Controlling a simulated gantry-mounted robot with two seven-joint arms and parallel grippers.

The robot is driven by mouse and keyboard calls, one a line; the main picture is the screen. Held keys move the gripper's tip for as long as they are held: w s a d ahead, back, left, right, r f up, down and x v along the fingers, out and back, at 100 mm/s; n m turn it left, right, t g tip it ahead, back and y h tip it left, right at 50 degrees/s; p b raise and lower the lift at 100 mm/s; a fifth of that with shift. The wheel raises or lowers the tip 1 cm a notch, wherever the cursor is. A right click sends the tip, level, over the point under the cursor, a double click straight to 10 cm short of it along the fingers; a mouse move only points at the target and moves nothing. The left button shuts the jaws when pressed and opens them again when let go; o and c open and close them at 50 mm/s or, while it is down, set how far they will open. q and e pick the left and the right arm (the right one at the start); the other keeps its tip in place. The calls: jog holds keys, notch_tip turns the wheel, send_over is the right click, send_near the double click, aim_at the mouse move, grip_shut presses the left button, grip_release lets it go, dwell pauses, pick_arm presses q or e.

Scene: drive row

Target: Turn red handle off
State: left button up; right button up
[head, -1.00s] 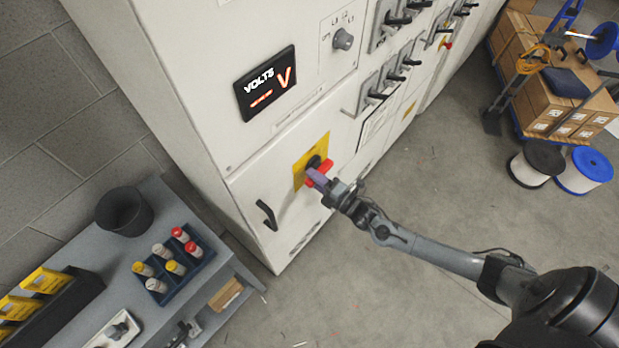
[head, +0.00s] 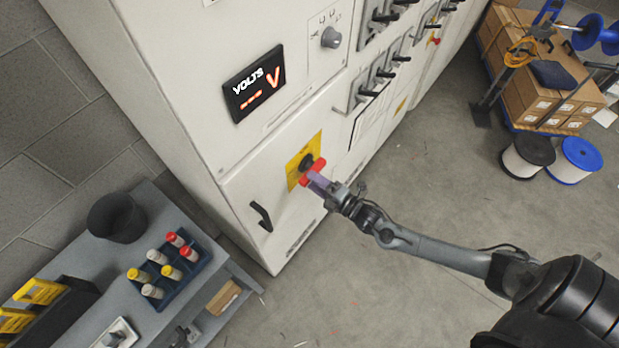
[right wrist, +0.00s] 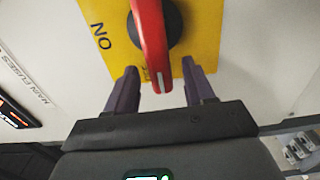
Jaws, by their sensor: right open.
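The red handle (head: 318,166) is a bar on a round black hub (head: 307,162), set on a yellow plate (head: 293,178) on the grey-white cabinet's lower door. My right gripper (head: 318,182) is at the handle, its purple fingers pointing at the plate. In the right wrist view, the red handle (right wrist: 150,40) reaches down from the black hub, with its end between the spread fingers of my right gripper (right wrist: 160,70). A gap shows on each side of it. The word "ON" (right wrist: 102,37) is on the plate left of the handle. My left gripper is not in view.
A black door handle (head: 261,216) is left of the plate. A lit volt display (head: 259,84) and a grey knob (head: 331,37) are above. A bench (head: 75,255) with a rack of fuses stands at the left. The floor at right is clear up to the spools (head: 530,152).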

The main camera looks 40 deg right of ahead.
jog(key=v, duration=0.8)
jog(key=shift+f, duration=0.1)
